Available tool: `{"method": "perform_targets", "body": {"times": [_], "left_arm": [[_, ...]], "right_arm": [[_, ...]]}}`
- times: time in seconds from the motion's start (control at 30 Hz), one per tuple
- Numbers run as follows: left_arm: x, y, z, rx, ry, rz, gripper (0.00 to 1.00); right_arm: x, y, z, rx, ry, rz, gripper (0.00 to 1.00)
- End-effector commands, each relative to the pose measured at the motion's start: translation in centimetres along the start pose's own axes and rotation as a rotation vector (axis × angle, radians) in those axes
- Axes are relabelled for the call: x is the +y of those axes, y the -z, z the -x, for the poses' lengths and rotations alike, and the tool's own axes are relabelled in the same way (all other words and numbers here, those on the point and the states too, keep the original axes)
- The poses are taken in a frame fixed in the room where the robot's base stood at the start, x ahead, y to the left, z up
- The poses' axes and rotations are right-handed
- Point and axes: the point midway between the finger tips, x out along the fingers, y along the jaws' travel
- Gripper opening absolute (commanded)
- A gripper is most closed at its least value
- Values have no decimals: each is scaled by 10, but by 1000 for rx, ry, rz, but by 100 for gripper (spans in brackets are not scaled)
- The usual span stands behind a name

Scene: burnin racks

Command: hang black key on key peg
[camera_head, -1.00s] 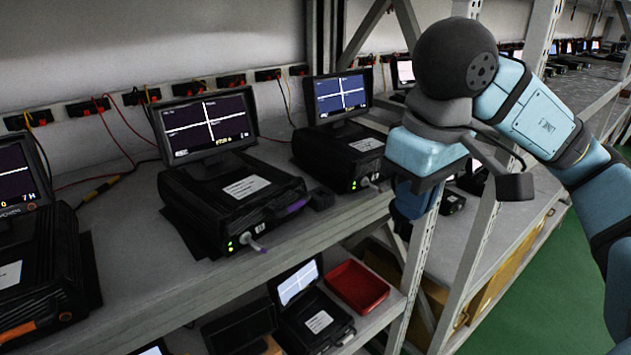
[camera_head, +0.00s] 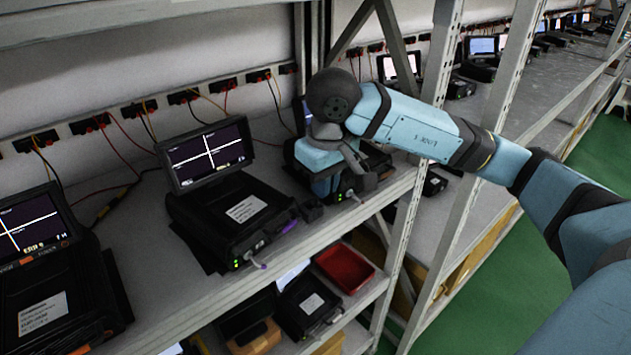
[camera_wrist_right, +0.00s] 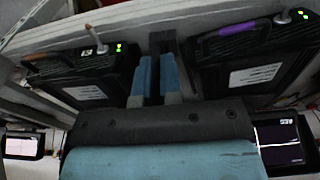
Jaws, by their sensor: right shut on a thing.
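My right gripper (camera_head: 324,188) is over the shelf's front edge, in front of the far black case. In the right wrist view its two light blue fingers (camera_wrist_right: 157,62) are close together, shut on a narrow dark thing. It is likely the black key (camera_wrist_right: 155,82), but its shape is mostly hidden. A small black block (camera_head: 311,211) stands at the shelf edge beside the gripper. It also shows as a dark shape (camera_wrist_right: 164,42) beyond the fingertips in the wrist view. I cannot make out a peg on it, or whether the key touches it. My left gripper is not in view.
A black case with a screen (camera_head: 232,212) and purple handle stands left of the block. Another black case (camera_wrist_right: 85,75) is on the other side. A red tray (camera_head: 345,268) sits on the lower shelf. A grey rack post (camera_head: 408,215) stands right of the gripper.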

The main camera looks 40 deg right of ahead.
Motion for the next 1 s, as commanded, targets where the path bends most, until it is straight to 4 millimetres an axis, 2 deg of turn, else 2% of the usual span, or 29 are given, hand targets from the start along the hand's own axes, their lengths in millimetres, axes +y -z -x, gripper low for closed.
{"method": "perform_targets", "body": {"times": [0.1,0.2,0.5,0.97,1.0], "left_arm": [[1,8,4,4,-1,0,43],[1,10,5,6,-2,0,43],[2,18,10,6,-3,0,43],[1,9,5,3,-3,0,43],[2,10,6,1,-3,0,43]], "right_arm": [[0,17,0,-1,1,0,0],[0,23,-3,-1,0,1,0],[0,19,-35,-3,0,2,0],[0,19,-42,0,0,1,0],[0,19,-41,0,0,1,16]]}}
